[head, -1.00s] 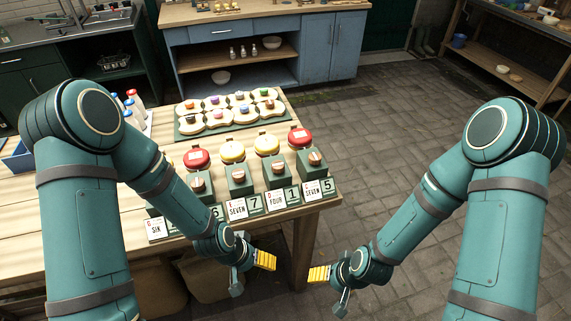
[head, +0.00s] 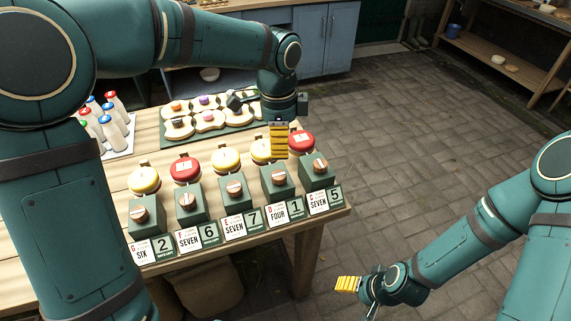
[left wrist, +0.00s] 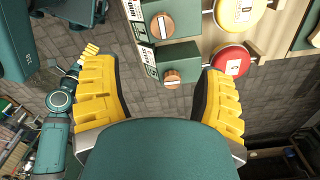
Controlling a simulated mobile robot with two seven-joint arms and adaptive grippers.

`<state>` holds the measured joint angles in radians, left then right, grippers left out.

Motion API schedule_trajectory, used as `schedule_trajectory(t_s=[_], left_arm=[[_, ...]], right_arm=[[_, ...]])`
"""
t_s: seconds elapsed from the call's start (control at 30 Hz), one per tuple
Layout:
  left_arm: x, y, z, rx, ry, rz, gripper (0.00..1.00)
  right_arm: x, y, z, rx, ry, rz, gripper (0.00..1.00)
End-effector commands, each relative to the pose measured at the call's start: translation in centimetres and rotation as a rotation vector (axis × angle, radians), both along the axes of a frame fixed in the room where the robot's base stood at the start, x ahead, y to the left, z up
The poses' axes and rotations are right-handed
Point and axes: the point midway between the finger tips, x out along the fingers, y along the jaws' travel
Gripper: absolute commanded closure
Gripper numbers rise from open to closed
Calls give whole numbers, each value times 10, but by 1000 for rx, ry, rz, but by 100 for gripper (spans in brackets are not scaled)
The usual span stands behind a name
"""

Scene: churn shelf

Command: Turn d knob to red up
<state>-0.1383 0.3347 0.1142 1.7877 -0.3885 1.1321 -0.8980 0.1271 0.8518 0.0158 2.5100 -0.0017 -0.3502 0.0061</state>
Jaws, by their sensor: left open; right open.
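The d knob (head: 279,177) is a round coppery knob with a pale bar, on a green box above the card reading FOUR and 1. A yellow disc (head: 262,150) stands behind it, partly hidden by my left gripper. My left gripper (head: 279,138) is open and empty, above and behind the d knob, near the red disc (head: 301,141). In the left wrist view the d knob (left wrist: 161,26) shows beyond the open fingers, and the rightmost knob (left wrist: 171,78) lies between them in the picture. My right gripper (head: 348,284) is open, off the table at the lower right.
Several similar knob boxes stand in a row, including the neighbouring E knob (head: 235,188) and the rightmost knob (head: 320,166). Open floor is to the right.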

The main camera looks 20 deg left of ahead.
Motion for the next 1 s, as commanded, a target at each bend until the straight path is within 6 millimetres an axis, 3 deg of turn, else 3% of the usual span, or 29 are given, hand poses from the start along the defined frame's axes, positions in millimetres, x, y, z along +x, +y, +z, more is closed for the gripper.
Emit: schedule_trajectory(t_s=[0.1,0.23,0.7,1.0], left_arm=[[-2,5,14,26,-1,-35,30],[-2,6,7,30,3,-41,30],[-3,6,-81,28,5,-38,30],[-3,6,-117,28,3,-38,30]], right_arm=[[-1,0,-2,0,3,1,30],[-2,0,-5,0,3,2,30],[2,0,-27,-1,-4,0,30],[4,-1,-35,-2,-9,0,30]])
